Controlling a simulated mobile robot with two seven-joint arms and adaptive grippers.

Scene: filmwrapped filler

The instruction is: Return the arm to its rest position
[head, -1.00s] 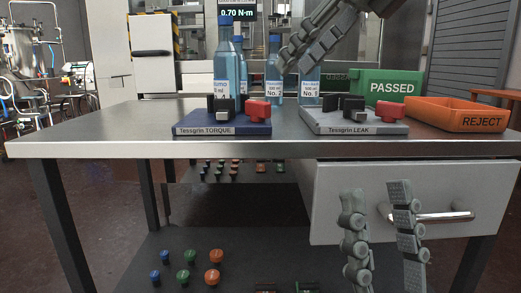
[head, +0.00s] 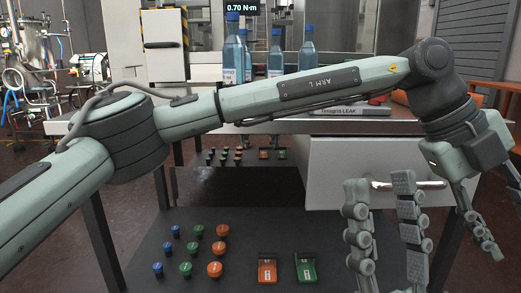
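My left arm (head: 320,90), marked "ARM L", comes in from the left and stretches across the view in front of the table. Its wrist bends down at the far right. The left gripper (head: 506,217) hangs there with its fingers spread and nothing seen between them; one finger runs to the picture's edge. My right gripper (head: 381,182) points up at the lower right, fingers apart and empty, in front of the drawer.
Blue bottles (head: 275,62) stand on the table behind my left arm. The grey LEAK fixture (head: 350,111) is mostly hidden. The drawer (head: 335,170) has a metal handle. Coloured caps (head: 190,250), an orange block (head: 267,268) and a green block (head: 305,268) lie on the lower shelf.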

